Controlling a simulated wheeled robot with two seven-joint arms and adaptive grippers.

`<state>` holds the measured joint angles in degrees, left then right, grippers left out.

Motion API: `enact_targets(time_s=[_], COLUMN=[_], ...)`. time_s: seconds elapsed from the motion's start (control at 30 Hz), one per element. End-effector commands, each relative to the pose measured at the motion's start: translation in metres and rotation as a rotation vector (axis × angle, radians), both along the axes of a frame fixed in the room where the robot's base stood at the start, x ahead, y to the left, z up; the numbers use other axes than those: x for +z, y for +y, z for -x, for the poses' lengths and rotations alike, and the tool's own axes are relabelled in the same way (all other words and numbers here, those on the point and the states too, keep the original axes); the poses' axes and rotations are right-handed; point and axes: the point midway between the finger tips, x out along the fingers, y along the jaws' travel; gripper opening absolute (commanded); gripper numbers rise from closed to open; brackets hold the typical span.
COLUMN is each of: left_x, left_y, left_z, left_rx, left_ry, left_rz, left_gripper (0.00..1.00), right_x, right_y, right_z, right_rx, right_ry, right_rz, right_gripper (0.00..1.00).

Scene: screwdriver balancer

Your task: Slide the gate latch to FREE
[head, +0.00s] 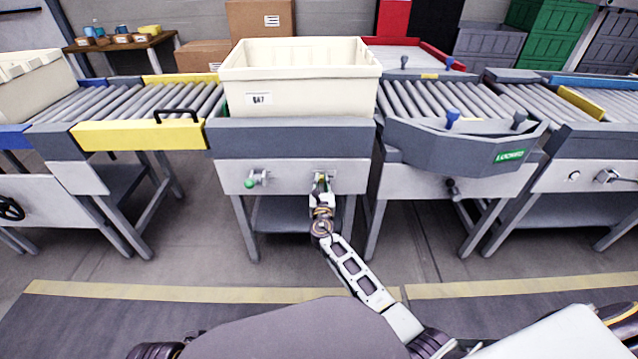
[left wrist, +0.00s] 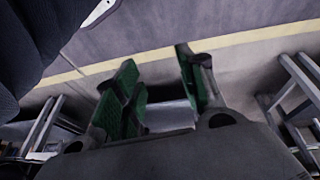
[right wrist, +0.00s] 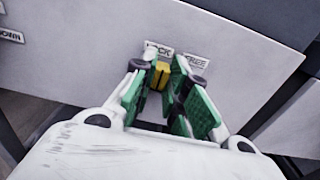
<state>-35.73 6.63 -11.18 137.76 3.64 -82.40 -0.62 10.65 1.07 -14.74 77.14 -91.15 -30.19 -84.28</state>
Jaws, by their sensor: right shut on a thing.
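The gate latch has a yellow handle (right wrist: 160,76) on the grey front panel (head: 290,176) of the middle conveyor station. In the right wrist view it sits beside the LOCK label (right wrist: 157,49), with the FREE label (right wrist: 193,62) to its right. My right gripper (head: 322,180) reaches the panel, its green-padded fingers closed on the yellow handle. The fingers hide part of the latch. My left gripper (left wrist: 160,85) shows only in the left wrist view, its green-padded fingers apart with nothing between them, above the floor.
A cream tote (head: 300,95) labelled BA7 stands on the middle station. A green-tipped knob (head: 252,180) is left of the latch. Roller conveyors (head: 150,103) flank the station, with a curved grey guard (head: 460,148) at right. The floor in front is clear.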

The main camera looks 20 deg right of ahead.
Motion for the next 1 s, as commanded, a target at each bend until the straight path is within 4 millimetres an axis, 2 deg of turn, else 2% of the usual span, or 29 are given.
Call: enact_targets(time_s=[0.1,0.3,0.7,0.73,0.8,0.9,1.0], left_x=[-0.006,-0.017,-0.021,-0.021,-0.021,-0.020,-0.020], left_y=[0.001,0.002,0.002,0.002,0.002,0.002,0.002], left_z=[0.001,0.003,0.001,0.001,0.001,0.001,0.001], left_rx=[0.001,0.004,0.006,0.006,0.006,0.006,0.006], left_ry=[0.013,0.037,0.039,0.038,0.038,0.037,0.037], left_rz=[-0.005,-0.011,-0.014,-0.014,-0.014,-0.014,-0.014], left_gripper=[0.40,0.40,0.40,0.40,0.40,0.40,0.40], right_x=[-0.001,0.000,-0.001,-0.001,-0.001,-0.001,0.000], right_y=[-0.016,-0.035,-0.041,-0.041,-0.041,-0.041,-0.040], right_z=[0.005,0.010,0.012,0.012,0.012,0.012,0.011], right_rx=[-0.004,-0.004,-0.007,-0.007,-0.007,-0.006,-0.005], right_ry=[0.003,0.001,0.002,0.002,0.002,0.002,0.002], right_rz=[0.004,0.004,0.003,0.003,0.003,0.003,0.003], right_gripper=[0.00,0.00,0.00,0.18,0.27,0.38,0.38])
